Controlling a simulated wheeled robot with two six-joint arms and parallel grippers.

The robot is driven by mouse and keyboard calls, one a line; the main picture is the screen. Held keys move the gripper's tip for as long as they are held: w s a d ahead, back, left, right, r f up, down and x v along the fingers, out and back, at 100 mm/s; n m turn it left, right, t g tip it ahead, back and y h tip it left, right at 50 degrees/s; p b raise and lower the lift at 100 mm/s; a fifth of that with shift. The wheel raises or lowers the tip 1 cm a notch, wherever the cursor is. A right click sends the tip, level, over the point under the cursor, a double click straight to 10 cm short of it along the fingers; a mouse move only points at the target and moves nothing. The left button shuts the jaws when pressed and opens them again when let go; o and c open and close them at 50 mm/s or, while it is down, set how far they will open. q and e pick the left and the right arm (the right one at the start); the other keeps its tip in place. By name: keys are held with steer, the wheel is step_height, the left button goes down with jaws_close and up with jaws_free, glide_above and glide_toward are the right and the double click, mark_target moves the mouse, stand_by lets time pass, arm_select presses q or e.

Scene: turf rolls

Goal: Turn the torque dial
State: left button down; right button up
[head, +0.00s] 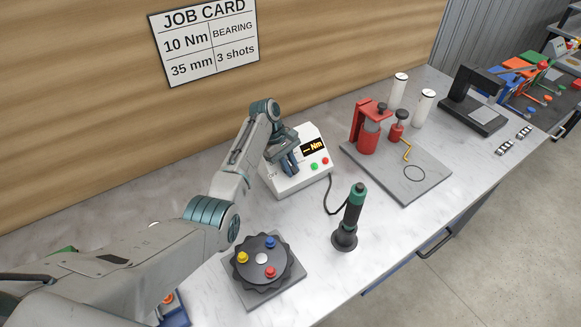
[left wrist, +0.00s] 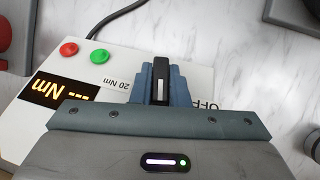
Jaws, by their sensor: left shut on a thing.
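The white torque controller box (head: 301,183) stands on the bench under the job card (head: 204,42). Its amber display reads "-- Nm", and a green and a red button sit beside it. My left gripper (head: 289,166) reaches down over the box and is shut on the torque dial. In the left wrist view the dial (left wrist: 161,78) is a black knob with a white line, between the blue-grey fingers (left wrist: 160,85). Labels "20 Nm" and "OFF" show near it; other marks are hidden by the gripper. The job card reads 10 Nm, bearing, 35 mm, 3 shots. My right gripper is not in view.
A green-and-black driver (head: 350,217) stands right of the box, a cable running toward it. A dark round knobbed fixture (head: 262,262) is in front. A red press fixture on a grey plate (head: 398,165), white cylinders and a black frame (head: 474,100) stand farther right.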

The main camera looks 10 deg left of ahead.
arm_select(q)
steer(key=shift+m+g+y+b, duration=0.3)
steer(key=shift+m+g+y, duration=0.3)
steer(key=shift+g, duration=0.1)
steer(key=c, duration=1.4)
jaws_free()
steer(key=b+v, duration=0.2)
steer(key=v, duration=0.2)
steer(key=shift+w+r, duration=0.1)
steer(key=shift+w, duration=0.15)
steer(key=v, duration=0.6)
steer(key=shift+r+p, duration=0.3)
steer(key=shift+p, duration=0.05)
